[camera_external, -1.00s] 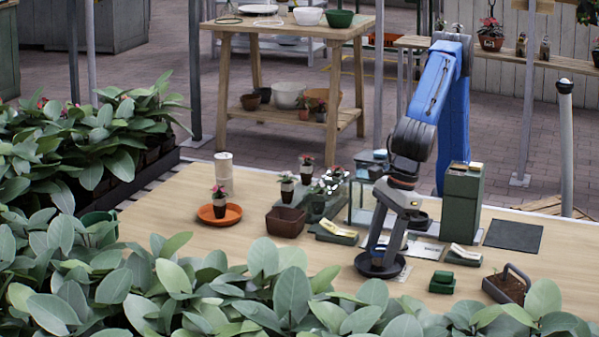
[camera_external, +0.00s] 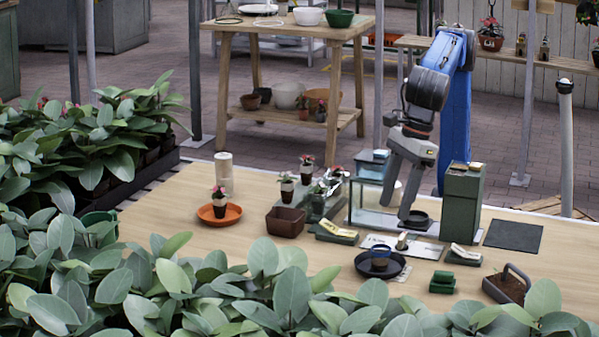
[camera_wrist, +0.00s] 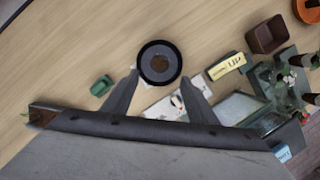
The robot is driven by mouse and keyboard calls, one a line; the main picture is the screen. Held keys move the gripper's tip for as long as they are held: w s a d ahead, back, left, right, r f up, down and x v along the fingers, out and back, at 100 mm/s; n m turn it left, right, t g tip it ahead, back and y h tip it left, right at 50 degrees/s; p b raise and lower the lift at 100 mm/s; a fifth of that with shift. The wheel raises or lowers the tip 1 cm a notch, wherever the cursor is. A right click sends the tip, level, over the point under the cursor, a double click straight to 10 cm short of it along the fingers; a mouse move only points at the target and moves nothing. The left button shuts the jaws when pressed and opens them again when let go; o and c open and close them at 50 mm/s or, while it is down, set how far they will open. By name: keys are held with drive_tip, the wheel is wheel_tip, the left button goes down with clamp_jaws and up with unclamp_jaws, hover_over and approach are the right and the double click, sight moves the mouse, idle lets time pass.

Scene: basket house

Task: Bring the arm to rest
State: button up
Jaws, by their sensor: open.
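My gripper (camera_external: 395,192) hangs from the blue arm above the back part of the wooden table, in front of the glass case. In the wrist view my gripper (camera_wrist: 160,92) has its two fingers spread apart with nothing held between them. A dark round tray (camera_external: 392,272) with a small pot (camera_external: 379,264) on it rests on the table in front of the gripper. In the wrist view the dark round tray (camera_wrist: 146,64) shows just beyond the fingertips, apart from them.
A green box (camera_external: 463,192) stands close to the right of my gripper. A glass case (camera_external: 372,216) is beside it. A brown planter (camera_external: 285,222), an orange saucer (camera_external: 232,213) and potted flowers stand to the left. Leafy plants line the front.

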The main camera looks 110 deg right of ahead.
drive_tip(key=w+d+r+m+t+h, duration=0.1)
drive_tip(key=w+d+m, duration=0.2)
drive_tip(key=d, duration=0.4)
drive_tip(key=w+d+m, duration=0.3)
drive_tip(key=d, duration=0.5)
drive_tip(key=s+d+m, duration=0.3)
drive_tip(key=d+m, duration=0.1)
drive_tip(key=d, duration=0.2)
drive_tip(key=s+d+f+m, duration=0.1)
drive_tip(key=s+d+m, duration=0.2)
drive_tip(key=d, duration=0.4)
drive_tip(key=s+d+f+m, duration=0.1)
drive_tip(key=s+d+m, duration=0.2)
drive_tip(key=d, duration=0.4)
drive_tip(key=shift+m, duration=0.9)
drive_tip(key=s+d+f+m, duration=0.4)
drive_tip(key=s+f+m, duration=0.1)
drive_tip(key=s, duration=0.3)
drive_tip(key=s+d+f+m, duration=0.4)
drive_tip(key=s+f+m, duration=0.1)
drive_tip(key=s+m, duration=0.2)
drive_tip(key=s+d+f+m, duration=0.5)
drive_tip(key=s+m, duration=0.1)
drive_tip(key=s, duration=0.3)
drive_tip(key=shift+m+t+y, duration=0.3)
drive_tip(key=shift+y, duration=0.1)
